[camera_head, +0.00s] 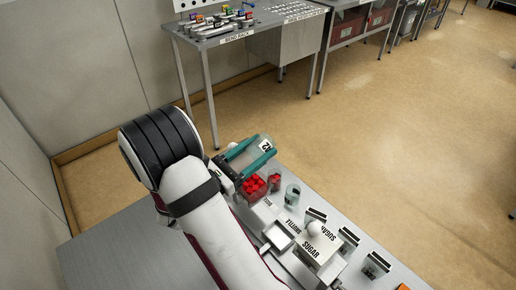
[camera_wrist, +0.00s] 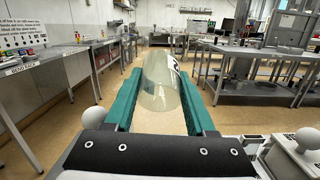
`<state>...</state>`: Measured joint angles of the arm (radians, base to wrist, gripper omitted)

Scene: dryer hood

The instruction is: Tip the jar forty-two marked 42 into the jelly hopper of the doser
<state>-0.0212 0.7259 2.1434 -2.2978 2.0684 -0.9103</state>
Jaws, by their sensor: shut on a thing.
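My gripper (camera_head: 262,152) has two teal fingers and is shut on a clear jar (camera_head: 247,158). The jar bears a white label with dark digits, which look like 42, seen turned. In the wrist view the jar (camera_wrist: 160,88) lies between the fingers (camera_wrist: 158,110), see-through, with no clear contents visible. The jar is held tilted, above the bench's far edge. Just below and in front of it is an open container of red pieces (camera_head: 253,187) on the doser. I cannot read a jelly marking on it.
A smaller red container (camera_head: 274,181) and a clear glass cup (camera_head: 292,194) stand beside it. A white box marked SUGAR (camera_head: 314,249), a plate marked SHUTTLE and several dark-topped holders occupy the steel bench (camera_head: 120,250). A bend rack table (camera_head: 258,25) stands behind; the floor between is clear.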

